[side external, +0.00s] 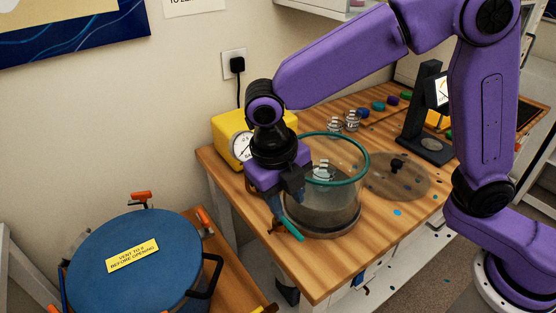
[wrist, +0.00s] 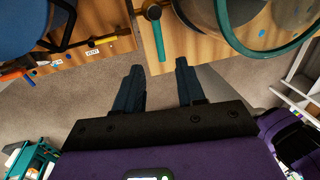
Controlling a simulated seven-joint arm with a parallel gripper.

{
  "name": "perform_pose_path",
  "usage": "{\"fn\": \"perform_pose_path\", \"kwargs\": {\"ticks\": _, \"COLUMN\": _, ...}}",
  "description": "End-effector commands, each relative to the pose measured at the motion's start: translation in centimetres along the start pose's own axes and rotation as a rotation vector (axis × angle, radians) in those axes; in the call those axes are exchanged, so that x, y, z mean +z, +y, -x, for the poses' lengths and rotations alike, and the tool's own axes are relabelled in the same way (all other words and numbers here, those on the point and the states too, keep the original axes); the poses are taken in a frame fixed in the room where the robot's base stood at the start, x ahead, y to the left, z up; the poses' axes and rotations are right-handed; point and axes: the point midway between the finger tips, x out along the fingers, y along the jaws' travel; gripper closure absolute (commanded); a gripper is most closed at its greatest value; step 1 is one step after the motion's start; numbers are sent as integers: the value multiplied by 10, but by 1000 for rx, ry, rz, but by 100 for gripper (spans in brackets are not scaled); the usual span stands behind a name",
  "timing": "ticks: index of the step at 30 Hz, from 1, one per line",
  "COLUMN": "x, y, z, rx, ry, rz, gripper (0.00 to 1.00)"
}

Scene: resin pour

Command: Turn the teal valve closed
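The teal valve (side external: 291,228) is a short teal lever at the near left side of the clear vacuum chamber. In the wrist view, the lever (wrist: 158,42) runs from a dark round hub toward my fingertips. The chamber has a teal rim (side external: 365,166); the rim also shows in the wrist view (wrist: 240,46). My gripper (wrist: 158,66) is open and empty, its dark fingers apart. The lever's end lines up with the gap between the fingertips in that view; its depth relative to them is unclear. In the side view, my gripper (side external: 272,207) points down beside the chamber, next to the lever.
A blue pot (side external: 130,245) with a yellow label stands on a lower bench at left. A yellow pump (side external: 227,127) with a gauge is behind my gripper. A round lid (side external: 415,185) lies right of the chamber. Small cups (side external: 352,121) stand behind it.

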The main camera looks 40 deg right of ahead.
Motion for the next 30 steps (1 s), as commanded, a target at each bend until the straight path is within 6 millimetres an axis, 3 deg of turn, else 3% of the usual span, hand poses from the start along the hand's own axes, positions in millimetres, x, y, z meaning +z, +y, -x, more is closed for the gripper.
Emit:
{"fn": "perform_pose_path", "kwargs": {"ticks": 6, "x": 0, "y": 1, "z": 48, "rx": 4, "ry": -3, "rz": 0, "gripper": 61}}
{"fn": "perform_pose_path", "kwargs": {"ticks": 13, "x": 0, "y": 1, "z": 83, "rx": 3, "ry": -2, "rz": 1, "gripper": 61}}
{"fn": "perform_pose_path", "kwargs": {"ticks": 19, "x": 0, "y": 0, "z": 95, "rx": 0, "ry": 0, "rz": 1, "gripper": 61}}
{"fn": "perform_pose_path", "kwargs": {"ticks": 30, "x": 0, "y": 0, "z": 96, "rx": 0, "ry": 0, "rz": 1, "gripper": 61}}
